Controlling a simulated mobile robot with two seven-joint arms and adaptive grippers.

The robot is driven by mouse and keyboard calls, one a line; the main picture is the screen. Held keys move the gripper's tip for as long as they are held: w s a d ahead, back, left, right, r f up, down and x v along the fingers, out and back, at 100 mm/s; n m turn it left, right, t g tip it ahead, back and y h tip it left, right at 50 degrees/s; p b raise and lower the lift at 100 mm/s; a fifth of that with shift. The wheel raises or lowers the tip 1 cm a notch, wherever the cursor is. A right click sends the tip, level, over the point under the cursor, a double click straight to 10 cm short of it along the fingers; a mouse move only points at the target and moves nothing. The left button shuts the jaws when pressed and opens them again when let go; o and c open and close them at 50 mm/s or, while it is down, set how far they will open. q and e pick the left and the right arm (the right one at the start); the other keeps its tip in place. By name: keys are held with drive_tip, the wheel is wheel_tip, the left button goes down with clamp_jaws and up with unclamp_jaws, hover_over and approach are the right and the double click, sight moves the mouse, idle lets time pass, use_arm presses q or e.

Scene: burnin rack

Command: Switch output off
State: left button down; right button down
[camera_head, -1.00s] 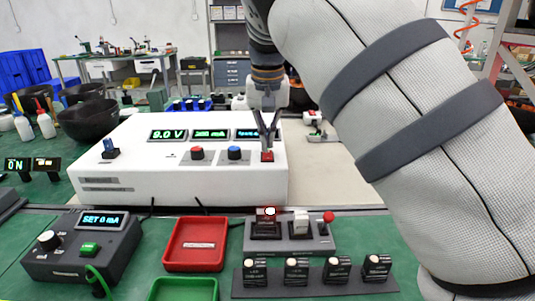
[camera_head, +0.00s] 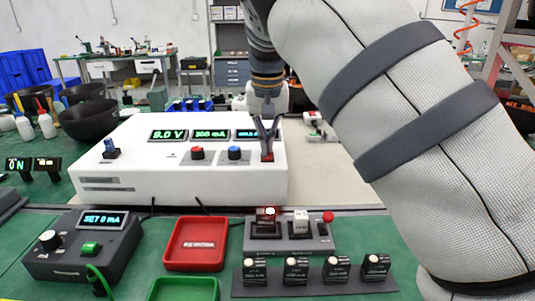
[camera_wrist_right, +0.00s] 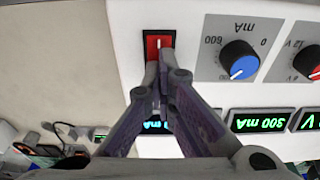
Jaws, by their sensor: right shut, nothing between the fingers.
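The white power supply (camera_head: 200,180) stands on the bench with lit displays; the middle one (camera_head: 210,134) reads about 300 mA. Its red output switch (camera_head: 268,157) is at the right end of the front panel. In the right wrist view the red rocker (camera_wrist_right: 158,38) sits in a dark frame with a white mark. My right gripper (camera_head: 267,150) is shut and empty, its fingertips right at the switch. The wrist view shows the fingertips (camera_wrist_right: 160,62) over the rocker's near edge; contact cannot be told. My left gripper is not in view.
Red (camera_head: 197,228) and blue (camera_head: 235,153) knobs sit left of the switch. A blue-handled lever (camera_head: 110,149) is at the panel's left. In front are a red tray (camera_head: 195,260), a dark control box (camera_head: 82,250) and a grey switch block (camera_head: 290,245). Bare bench lies right of the supply.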

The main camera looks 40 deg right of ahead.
drive_tip(key=shift+f, duration=0.15)
drive_tip(key=shift+r, duration=3.5)
